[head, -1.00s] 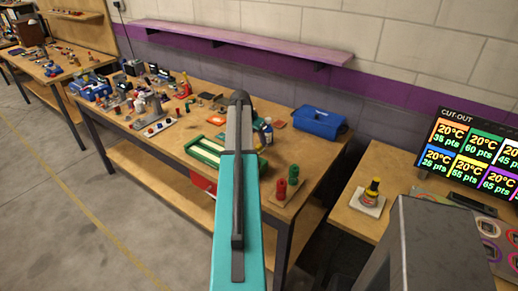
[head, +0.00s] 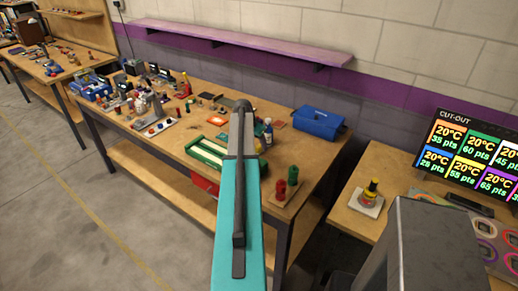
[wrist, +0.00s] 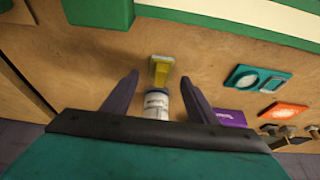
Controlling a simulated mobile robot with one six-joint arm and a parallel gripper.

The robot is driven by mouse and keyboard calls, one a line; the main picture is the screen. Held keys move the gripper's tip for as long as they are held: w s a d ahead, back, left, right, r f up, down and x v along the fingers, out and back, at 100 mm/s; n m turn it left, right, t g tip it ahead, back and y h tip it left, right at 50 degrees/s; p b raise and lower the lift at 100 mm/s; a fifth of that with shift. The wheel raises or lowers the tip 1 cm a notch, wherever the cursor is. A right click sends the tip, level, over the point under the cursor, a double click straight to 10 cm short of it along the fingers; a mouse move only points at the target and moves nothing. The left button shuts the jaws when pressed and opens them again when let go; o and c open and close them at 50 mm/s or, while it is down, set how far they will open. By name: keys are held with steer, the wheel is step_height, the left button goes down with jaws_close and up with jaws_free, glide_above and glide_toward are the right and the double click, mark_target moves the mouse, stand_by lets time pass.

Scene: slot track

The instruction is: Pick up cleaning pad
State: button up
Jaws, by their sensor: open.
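In the wrist view my gripper (wrist: 160,78) is open, its two dark fingers apart above the wooden bench. A small yellow item with a grey-green edge (wrist: 160,72) lies between the fingertips. A white labelled bottle (wrist: 156,104) shows between the fingers, nearer the palm. A teal item with pale inset faces (wrist: 257,80) and a flat orange item (wrist: 284,110) lie to the right. I cannot tell for sure which item is the cleaning pad. In the head view my arm hides the gripper; a bottle (head: 268,132) stands just right of the arm.
A green frame with white strips (head: 206,154) lies left of my arm; it crosses the top of the wrist view. A purple box (wrist: 230,117) lies by the right finger. A blue bin (head: 319,122) and red and green cylinders (head: 287,184) stand farther right.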

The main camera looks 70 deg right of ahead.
steer(key=shift+p+x, duration=0.4)
steer(key=shift+x, duration=0.95)
steer(key=c, duration=1.2)
steer(key=shift+r, duration=0.1)
